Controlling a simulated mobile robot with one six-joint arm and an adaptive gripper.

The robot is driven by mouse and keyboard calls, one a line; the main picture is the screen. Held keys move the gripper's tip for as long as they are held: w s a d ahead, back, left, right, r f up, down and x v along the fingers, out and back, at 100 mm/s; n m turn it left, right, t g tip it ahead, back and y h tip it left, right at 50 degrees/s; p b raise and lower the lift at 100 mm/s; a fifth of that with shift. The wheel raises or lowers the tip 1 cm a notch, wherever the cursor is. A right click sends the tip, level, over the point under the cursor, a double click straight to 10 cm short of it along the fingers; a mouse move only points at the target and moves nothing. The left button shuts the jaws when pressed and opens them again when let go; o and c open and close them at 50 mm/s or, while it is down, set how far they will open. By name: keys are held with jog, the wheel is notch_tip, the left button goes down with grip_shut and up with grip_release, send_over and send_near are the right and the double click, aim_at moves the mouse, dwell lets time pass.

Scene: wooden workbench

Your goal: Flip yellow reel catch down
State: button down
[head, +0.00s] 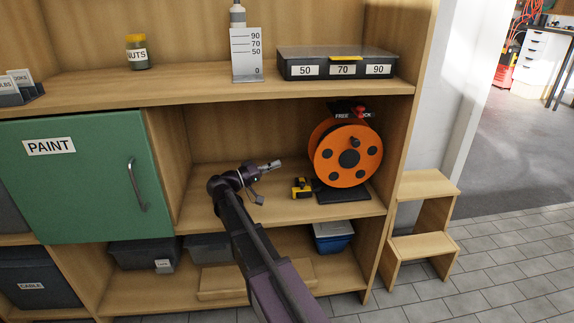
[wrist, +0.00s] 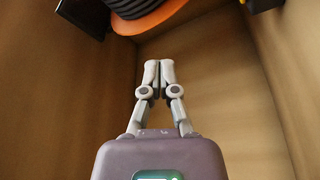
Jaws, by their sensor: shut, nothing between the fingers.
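An orange cable reel (head: 347,155) with a black hub stands on a dark base on the middle shelf, right side. A small yellow and black piece (head: 301,188), which looks like the yellow catch, sits low at the reel's left; whether it is up or down is too small to tell. My gripper (head: 277,164) is shut and empty, left of the reel, above and left of the yellow piece and apart from both. In the wrist view, my gripper (wrist: 159,64) has its fingertips together. The reel's orange rim (wrist: 150,20) shows beyond it, with a bit of yellow (wrist: 263,4) at the top right edge.
A label reading FREE and a partly hidden LOCK (head: 353,115) with a red knob sits above the reel. The green PAINT door (head: 80,190) is shut on the left. The upper shelf (head: 200,93) overhangs the bay. A step stool (head: 425,188) stands at right.

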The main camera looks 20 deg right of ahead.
jog(key=shift+w+a+f+b, duration=0.15)
jog(key=shift+w+a+f, duration=0.1)
jog(key=shift+a, duration=0.4)
jog(key=shift+w+a+f+b, duration=0.15)
jog(key=shift+a+f, duration=0.05)
jog(key=shift+a, duration=0.45)
jog(key=shift+s, duration=0.2)
